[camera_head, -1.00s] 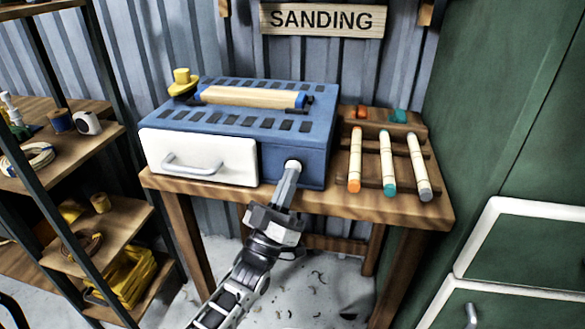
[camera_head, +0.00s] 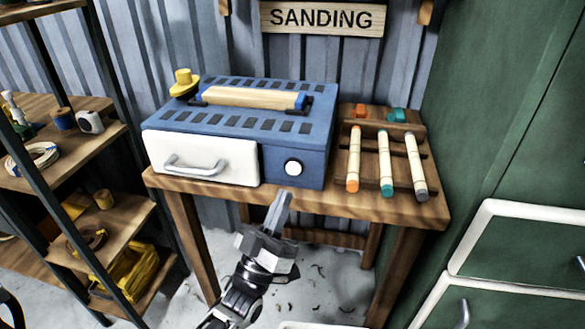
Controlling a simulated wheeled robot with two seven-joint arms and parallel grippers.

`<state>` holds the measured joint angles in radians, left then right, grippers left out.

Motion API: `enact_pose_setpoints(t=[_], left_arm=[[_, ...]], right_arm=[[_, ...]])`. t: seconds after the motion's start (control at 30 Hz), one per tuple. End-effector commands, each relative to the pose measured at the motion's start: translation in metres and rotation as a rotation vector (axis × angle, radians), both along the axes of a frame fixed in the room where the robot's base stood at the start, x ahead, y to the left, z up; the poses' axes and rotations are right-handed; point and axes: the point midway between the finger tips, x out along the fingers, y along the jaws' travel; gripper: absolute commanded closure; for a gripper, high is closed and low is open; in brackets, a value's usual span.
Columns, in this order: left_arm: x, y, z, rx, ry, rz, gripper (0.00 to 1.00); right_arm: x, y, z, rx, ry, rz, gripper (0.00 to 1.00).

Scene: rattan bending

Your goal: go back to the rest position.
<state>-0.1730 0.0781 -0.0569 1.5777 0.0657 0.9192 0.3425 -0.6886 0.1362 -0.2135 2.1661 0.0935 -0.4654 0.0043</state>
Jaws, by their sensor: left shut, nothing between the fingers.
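My left gripper (camera_head: 281,198) is shut and empty, in front of the wooden table's front edge. It points up toward the blue machine (camera_head: 226,122) and is apart from it. The machine's round white knob (camera_head: 293,167) is in plain sight just above the fingertips. The white drawer front (camera_head: 203,157) with its metal handle is closed. A pale rattan pole (camera_head: 250,97) with blue ends lies on top of the machine. My right gripper is not in view.
The wooden table (camera_head: 400,211) carries a rack with several poles (camera_head: 385,163). A green cabinet (camera_head: 500,130) with white-edged drawers stands at the right. A loaded shelf (camera_head: 110,215) stands at the left.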

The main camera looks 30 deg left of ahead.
Motion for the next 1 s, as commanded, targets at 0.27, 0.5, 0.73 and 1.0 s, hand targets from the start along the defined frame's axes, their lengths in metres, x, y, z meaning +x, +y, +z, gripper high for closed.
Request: enact_pose_setpoints(t=[0.27, 0.5, 0.73, 1.0], left_arm=[[0.0, 0.0, 0.0, 0.0, 0.0, 0.0, 1.0], [-0.002, -0.014, -0.029, 0.056, 0.211, -0.004, 1.0], [-0.046, -0.053, -0.113, 0.26, 0.782, -0.058, 1.0], [-0.123, -0.079, -0.168, 0.462, 1.216, -0.169, 1.0]], right_arm=[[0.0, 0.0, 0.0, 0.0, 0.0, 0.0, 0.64], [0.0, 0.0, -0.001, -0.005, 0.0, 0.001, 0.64], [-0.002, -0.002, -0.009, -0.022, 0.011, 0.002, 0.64], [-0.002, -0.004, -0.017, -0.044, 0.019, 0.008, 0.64]])
